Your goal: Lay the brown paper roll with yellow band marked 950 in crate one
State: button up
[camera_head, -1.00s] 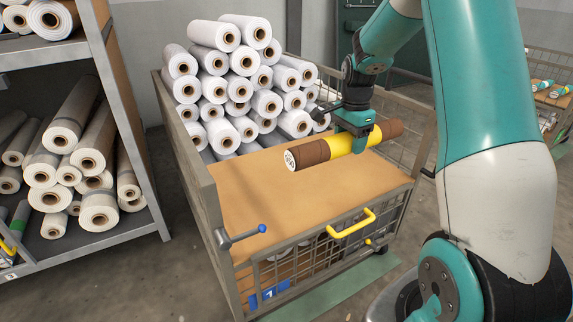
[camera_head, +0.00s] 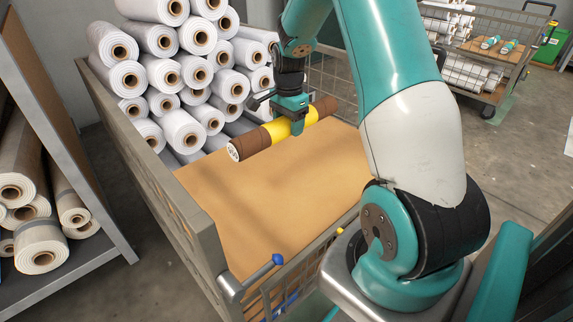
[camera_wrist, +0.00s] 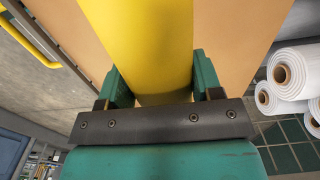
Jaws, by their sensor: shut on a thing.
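The brown paper roll (camera_head: 252,143) has a yellow band around its middle and a white end cap with dark marking, too small to read surely here. My gripper (camera_head: 297,126) is shut on the roll at its yellow band (camera_wrist: 150,45). It holds the roll roughly level above the crate (camera_head: 205,238), apart from the tan board (camera_head: 260,205) inside. The crate has grey walls and mesh sides. In the wrist view my gripper (camera_wrist: 155,90) has a green finger on each side of the yellow band. The crate's number plate is not clearly seen now.
White rolls (camera_head: 185,75) are stacked at the crate's back left. The board's front part is bare. A shelf of rolls (camera_head: 40,245) stands left. Another cart (camera_head: 500,55) stands at the back right.

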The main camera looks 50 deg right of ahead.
aim_at(289, 168)
notch_tip(289, 168, down, 12)
jog(key=b, duration=0.4)
jog(key=shift+f, duration=0.25)
jog(key=shift+r, duration=0.1)
jog(key=o, duration=1.2)
